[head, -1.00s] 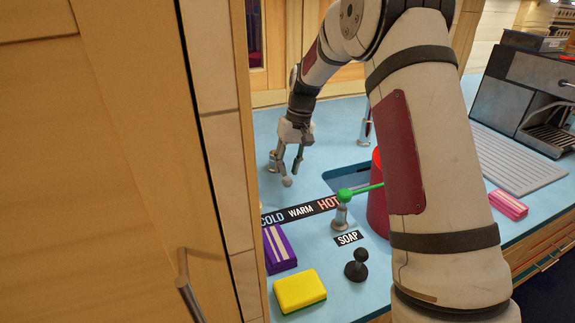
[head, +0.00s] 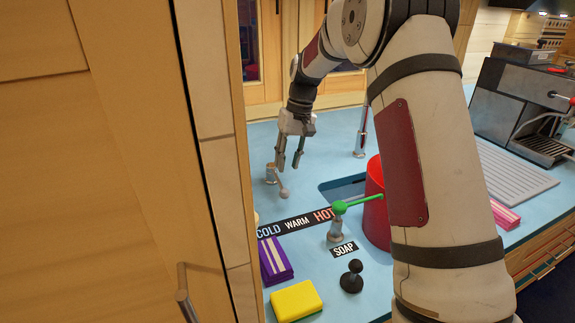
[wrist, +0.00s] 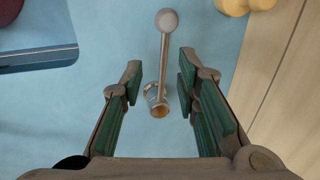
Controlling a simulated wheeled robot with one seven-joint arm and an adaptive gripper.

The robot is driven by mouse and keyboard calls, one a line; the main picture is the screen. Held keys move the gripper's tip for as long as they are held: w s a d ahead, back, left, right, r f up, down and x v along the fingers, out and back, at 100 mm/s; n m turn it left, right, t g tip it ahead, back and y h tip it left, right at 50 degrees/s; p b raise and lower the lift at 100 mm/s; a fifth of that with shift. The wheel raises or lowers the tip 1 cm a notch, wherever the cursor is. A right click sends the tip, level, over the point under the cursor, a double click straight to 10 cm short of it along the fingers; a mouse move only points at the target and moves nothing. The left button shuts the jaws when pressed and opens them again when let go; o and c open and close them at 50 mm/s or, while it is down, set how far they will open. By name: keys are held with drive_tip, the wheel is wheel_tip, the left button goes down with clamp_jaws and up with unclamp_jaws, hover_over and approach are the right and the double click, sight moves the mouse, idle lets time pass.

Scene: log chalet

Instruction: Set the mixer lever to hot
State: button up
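The mixer lever (head: 284,191) is a thin metal rod with a ball end on a short round metal base (head: 271,174) on the blue counter. Its ball end points toward the label strip, roughly at WARM. My gripper (head: 288,167) is pointed down over the base, open and empty. In the wrist view, the lever (wrist: 164,55) extends up the picture from its base, which lies between the two spread fingers (wrist: 158,92). No finger visibly touches it. The label strip (head: 283,229) reads COLD, WARM, HOT from left to right.
A green-topped tap (head: 336,222) with a SOAP label (head: 344,250) stands nearer, by a red container (head: 375,215) and the sink (head: 343,187). A wooden cabinet (head: 90,180) fills the left.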

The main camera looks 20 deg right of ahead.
wheel_tip(320, 180, up, 10)
drive_tip(key=d+p, duration=0.1)
drive_tip(key=d, duration=0.1)
drive_tip(key=shift+f, duration=0.2)
idle(0.8)
drive_tip(key=shift+s, duration=0.1)
idle(0.3)
wheel_tip(320, 180, up, 12)
drive_tip(key=d, duration=0.2)
drive_tip(key=shift+d, duration=0.15)
drive_tip(key=shift+f, duration=0.1)
